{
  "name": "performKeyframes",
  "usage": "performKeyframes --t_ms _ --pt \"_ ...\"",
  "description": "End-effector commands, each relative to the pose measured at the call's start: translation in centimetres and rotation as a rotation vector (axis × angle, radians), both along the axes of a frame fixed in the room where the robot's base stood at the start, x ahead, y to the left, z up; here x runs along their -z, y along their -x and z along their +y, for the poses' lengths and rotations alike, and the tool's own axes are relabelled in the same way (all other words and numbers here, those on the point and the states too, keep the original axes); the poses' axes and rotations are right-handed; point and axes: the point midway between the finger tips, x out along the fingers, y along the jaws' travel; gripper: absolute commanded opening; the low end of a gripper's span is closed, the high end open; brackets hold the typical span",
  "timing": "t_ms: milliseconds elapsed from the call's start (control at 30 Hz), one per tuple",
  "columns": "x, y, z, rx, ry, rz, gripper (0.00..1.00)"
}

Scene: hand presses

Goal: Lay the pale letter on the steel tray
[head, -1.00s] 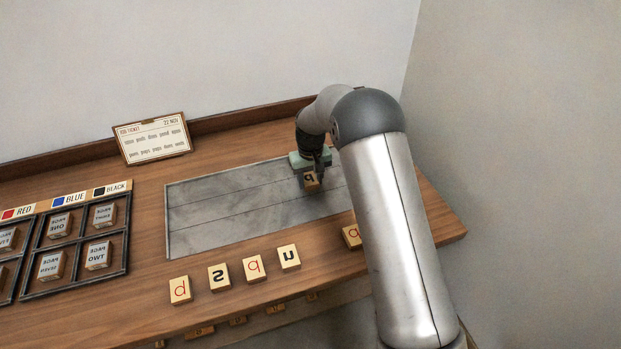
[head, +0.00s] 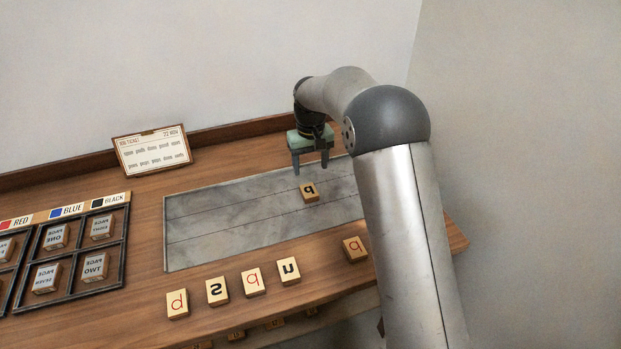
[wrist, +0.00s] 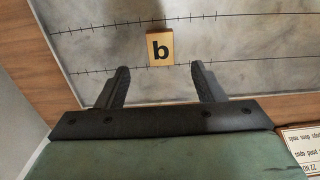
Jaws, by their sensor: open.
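A pale letter block (head: 309,191) with a dark character lies on the grey steel tray (head: 215,226), in its right half. In the wrist view the block (wrist: 160,48) lies face up between two ruled lines on the tray (wrist: 245,50), just beyond my fingertips. My gripper (head: 311,170) is open and empty above the tray, a little behind and above the block and apart from it. Both spread fingers of my gripper (wrist: 163,68) also show in the wrist view, with nothing between them.
Several letter blocks (head: 253,282) stand in a row on the wooden bench (head: 150,225) in front of the tray, one (head: 355,249) further right near my arm. A divided rack (head: 72,262) of blocks is at left, and a job ticket (head: 152,150) stands at the back.

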Motion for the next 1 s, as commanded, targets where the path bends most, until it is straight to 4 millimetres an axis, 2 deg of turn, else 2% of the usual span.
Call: performKeyframes --t_ms 100,333,467,567,633,733,900,1000 --pt "-1.2 0.0 0.0 0.000 -0.001 -0.002 0.62" --pt "-1.8 0.1 -0.2 0.002 0.000 -0.001 0.62" --pt "-3.8 2.0 -2.1 0.029 -0.001 -0.006 0.62" --pt "-6.4 5.7 -5.2 0.076 -0.003 -0.014 0.62" --pt "-8.2 9.5 -7.7 0.117 -0.005 -0.020 0.62" --pt "-9.7 15.7 -11.1 0.177 -0.006 -0.027 0.62" --pt "-9.6 26.5 -15.2 0.275 -0.010 -0.037 0.62" --pt "-8.5 31.5 -16.5 0.318 -0.012 -0.040 0.62"
